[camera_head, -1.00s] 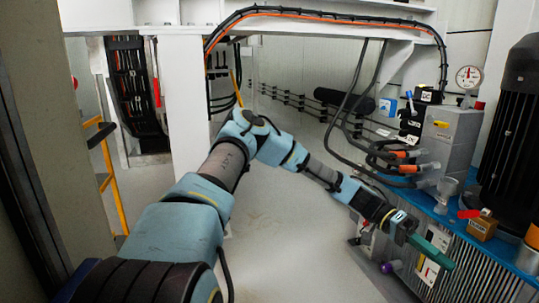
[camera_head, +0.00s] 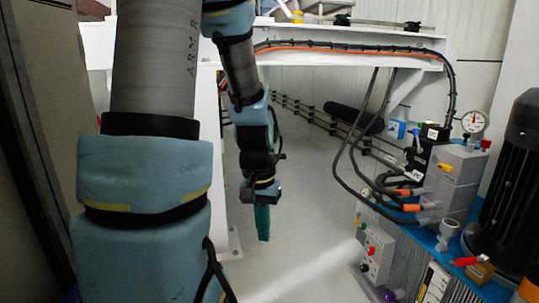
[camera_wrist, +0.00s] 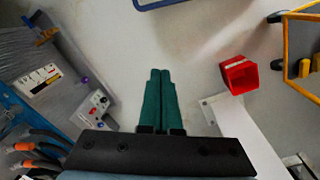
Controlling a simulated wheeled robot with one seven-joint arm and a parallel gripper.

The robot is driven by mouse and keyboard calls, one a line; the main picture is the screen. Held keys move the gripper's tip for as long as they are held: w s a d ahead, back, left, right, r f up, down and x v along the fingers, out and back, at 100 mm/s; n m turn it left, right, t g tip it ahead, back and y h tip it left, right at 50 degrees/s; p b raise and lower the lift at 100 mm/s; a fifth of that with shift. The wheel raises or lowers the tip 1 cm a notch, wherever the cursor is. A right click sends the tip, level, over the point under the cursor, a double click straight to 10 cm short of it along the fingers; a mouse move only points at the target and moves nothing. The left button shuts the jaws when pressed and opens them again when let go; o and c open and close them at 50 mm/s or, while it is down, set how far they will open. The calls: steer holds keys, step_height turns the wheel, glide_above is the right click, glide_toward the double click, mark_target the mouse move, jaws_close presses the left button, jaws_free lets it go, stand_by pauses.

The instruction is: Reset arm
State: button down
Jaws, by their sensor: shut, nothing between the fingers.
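My gripper (camera_head: 262,222) hangs from my arm in the middle of the head view, its green fingers pointing down over the grey floor. In the wrist view my gripper (camera_wrist: 160,74) shows its two green fingers side by side and touching. It is shut and empty. My arm is folded upward at the left, with its upper links large in the head view. The fingers are apart from everything around them.
The blue pump unit (camera_head: 452,243) with a pressure gauge (camera_head: 474,121), cables and a control box (camera_head: 375,254) stands at the right. A white frame beam (camera_head: 350,38) crosses behind my arm. A red bin (camera_wrist: 239,75) stands on the floor. The floor between is open.

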steer(key=s+a+r+n+t+p, duration=0.1)
steer(key=a+r+n+t+p, duration=0.15)
steer(key=a+r, duration=0.25)
steer(key=w+d+p+v, duration=0.1)
steer(key=w+p+v, duration=0.2)
steer(key=p+v, duration=1.5)
steer(key=w+d+r+p+v, duration=0.1)
steer(key=w+p+v, duration=0.3)
steer(key=p+v, duration=1.5)
steer(key=shift+a+r+g, duration=0.2)
steer(key=shift+r+g, duration=0.15)
steer(key=c, duration=1.6)
jaws_free()
steer(key=shift+w, duration=0.1)
